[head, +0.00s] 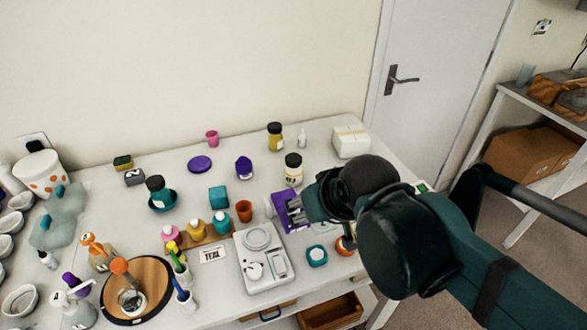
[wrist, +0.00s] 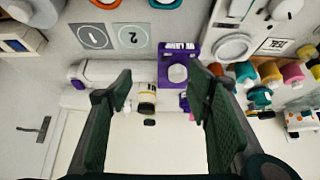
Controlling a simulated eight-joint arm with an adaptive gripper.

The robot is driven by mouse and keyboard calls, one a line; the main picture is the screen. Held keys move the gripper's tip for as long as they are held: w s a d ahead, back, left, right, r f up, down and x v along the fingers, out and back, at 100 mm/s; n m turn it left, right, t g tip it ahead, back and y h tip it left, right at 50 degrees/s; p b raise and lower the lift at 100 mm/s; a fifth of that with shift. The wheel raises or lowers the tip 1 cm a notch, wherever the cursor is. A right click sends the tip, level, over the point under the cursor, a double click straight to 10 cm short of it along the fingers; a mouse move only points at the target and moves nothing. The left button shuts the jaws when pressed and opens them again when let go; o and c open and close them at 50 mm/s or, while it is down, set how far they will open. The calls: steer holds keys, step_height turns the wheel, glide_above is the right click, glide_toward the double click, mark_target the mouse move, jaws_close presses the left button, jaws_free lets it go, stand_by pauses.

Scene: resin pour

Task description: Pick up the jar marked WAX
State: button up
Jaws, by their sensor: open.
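Several jars with dark lids stand on the white table, and I cannot read WAX on any of them. A pale jar with a black lid (head: 293,170) stands just beyond my gripper (head: 296,208). A yellow jar with a dark lid (head: 275,137) stands farther back, and a teal one (head: 155,190) sits in a blue dish at the left. In the wrist view my open gripper (wrist: 160,88) has nothing between its fingers. A jar with a yellow and white label (wrist: 147,96) shows beyond the fingertips, between them in the picture, apart from them.
A purple lamp box (head: 288,208) is beside my gripper, partly hidden by it. A white scale (head: 263,260) stands nearer the front. A white box (head: 350,142) is at the back right. Cups and small bottles crowd the left. Bare tabletop lies around the back jars.

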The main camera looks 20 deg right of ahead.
steer(key=w+d+r+m+g+p, duration=0.2)
steer(key=w+r+m+g+p, duration=0.2)
steer(key=w+r+m+p, duration=0.7)
steer(key=m+g+p, duration=0.3)
steer(key=m+p, duration=0.7)
steer(key=m, duration=0.2)
glide_above(293, 158)
step_height(293, 158, down, 6)
steer(key=shift+s+a+r, duration=0.1)
steer(key=shift+f+m, duration=0.4)
step_height(293, 158, down, 6)
steer(key=shift+f, duration=0.1)
steer(key=shift+f, duration=0.1)
steer(key=shift+f, duration=1.2)
